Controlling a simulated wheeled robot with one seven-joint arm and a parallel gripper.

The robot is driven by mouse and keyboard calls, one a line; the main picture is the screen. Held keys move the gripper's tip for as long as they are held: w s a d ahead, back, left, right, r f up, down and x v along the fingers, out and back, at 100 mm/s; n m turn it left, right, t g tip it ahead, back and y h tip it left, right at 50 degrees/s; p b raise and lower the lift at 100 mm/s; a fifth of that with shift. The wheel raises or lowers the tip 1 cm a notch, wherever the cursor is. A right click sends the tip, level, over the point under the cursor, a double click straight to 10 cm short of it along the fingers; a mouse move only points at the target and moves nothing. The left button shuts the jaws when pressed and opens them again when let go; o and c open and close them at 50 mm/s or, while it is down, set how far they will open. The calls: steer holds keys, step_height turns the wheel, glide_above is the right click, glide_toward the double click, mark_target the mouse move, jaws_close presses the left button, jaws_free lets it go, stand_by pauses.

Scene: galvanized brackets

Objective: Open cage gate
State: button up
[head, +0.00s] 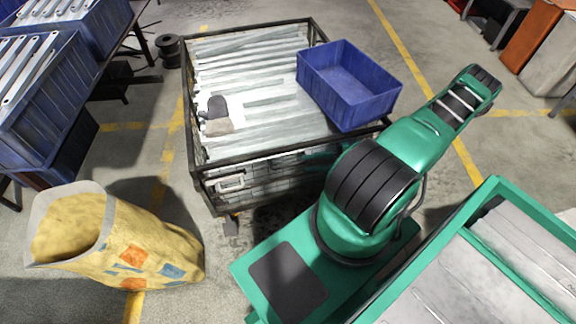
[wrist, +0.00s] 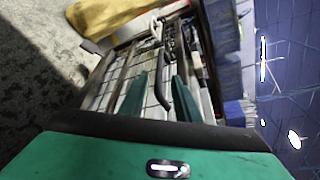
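The wire cage (head: 190,100) has a dark frame and holds stacked pale metal brackets. Its front gate (head: 275,170) faces me and looks shut, with a light metal latch handle (head: 231,182) near its left end. My gripper (head: 318,160) is at the right part of the gate, mostly hidden behind my green arm in the head view. In the wrist view my gripper (wrist: 162,95) has its two green fingers apart, pointing at the gate mesh. A dark curved bar (wrist: 162,85) shows between them; I cannot tell whether they touch it.
A blue bin (head: 350,85) sits on the brackets at the cage's right, with gloves (head: 217,115) at the left. A yellow sack (head: 120,240) stands on the floor front left. Blue crates (head: 45,95) are at far left. Floor shows between sack and cage.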

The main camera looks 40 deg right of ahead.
mark_target(296, 164)
steer(key=x, duration=0.8)
steer(key=shift+w+a+f, duration=0.1)
steer(key=shift+w+a, duration=0.1)
steer(key=shift+a, duration=0.1)
jaws_close()
